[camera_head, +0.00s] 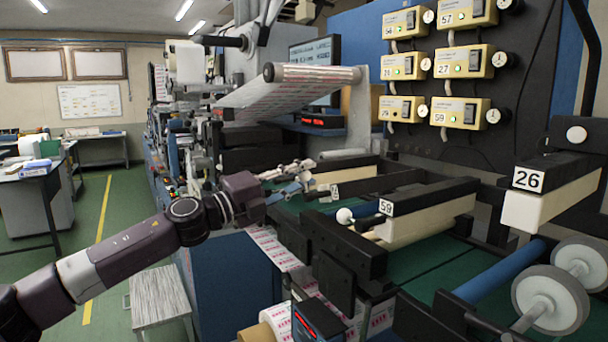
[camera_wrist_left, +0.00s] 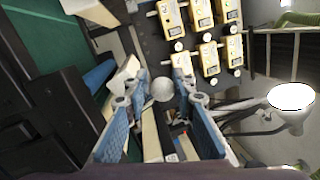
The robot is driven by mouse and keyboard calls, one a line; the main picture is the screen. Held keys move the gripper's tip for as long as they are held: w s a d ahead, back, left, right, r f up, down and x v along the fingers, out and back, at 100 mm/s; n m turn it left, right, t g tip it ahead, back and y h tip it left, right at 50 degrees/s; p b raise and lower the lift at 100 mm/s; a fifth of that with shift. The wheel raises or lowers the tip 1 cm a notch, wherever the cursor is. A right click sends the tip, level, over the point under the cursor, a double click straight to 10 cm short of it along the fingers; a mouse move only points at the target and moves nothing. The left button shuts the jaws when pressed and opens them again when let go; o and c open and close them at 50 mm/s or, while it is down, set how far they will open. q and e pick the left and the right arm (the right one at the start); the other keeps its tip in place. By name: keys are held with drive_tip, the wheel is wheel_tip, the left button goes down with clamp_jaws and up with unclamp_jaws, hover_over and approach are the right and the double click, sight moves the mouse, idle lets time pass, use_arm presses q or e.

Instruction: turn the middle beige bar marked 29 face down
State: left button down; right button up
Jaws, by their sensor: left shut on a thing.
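That bar's small white label (camera_head: 334,190) is too small to read surely. In the left wrist view, a round white knob (camera_wrist_left: 162,89) sits between the blue-grey fingertips, which are shut on it. A bar marked 26 (camera_head: 545,195) is nearest, at right. My right gripper is not in view.
Beige control boxes (camera_head: 462,62) with green lights hang on the dark panel behind. A printed web (camera_head: 285,95) runs over rollers above my left gripper. A black frame (camera_head: 340,250) and white wheels (camera_head: 550,303) stand in front.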

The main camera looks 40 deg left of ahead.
use_arm(q)
drive_tip(key=n, duration=0.1)
drive_tip(key=f+n, duration=0.1)
drive_tip(key=n, duration=0.2)
drive_tip(key=shift+w+a+f+y+p, duration=0.25)
drive_tip(key=shift+a+f+y+p, duration=0.05)
drive_tip(key=shift+y+p, duration=0.1)
drive_tip(key=shift+w+a+f+n+g+y+p, duration=0.1)
drive_tip(key=shift+a+f+n+g+y+p, duration=0.35)
drive_tip(key=shift+n, duration=1.4)
drive_tip(key=shift+w+a+f+n+g+y+p, duration=0.1)
drive_tip(key=shift+f+n+p, duration=0.5)
drive_tip(key=shift+n, duration=1.2)
drive_tip(key=shift+w+a+f+n+g+y+p, duration=0.1)
drive_tip(key=shift+a+f+n+g+y+p, duration=0.4)
drive_tip(key=shift+n, duration=1.35)
drive_tip(key=shift+d+r+t+h, duration=0.1)
drive_tip(key=shift+d+t+h, duration=0.1)
drive_tip(key=shift+t+h, duration=0.05)
drive_tip(key=c, duration=1.9)
unclamp_jaws()
drive_tip(key=shift+c, duration=0.2)
drive_tip(key=o, duration=0.4)
drive_tip(key=shift+w+d, duration=0.15)
drive_tip(key=shift+d, duration=0.15)
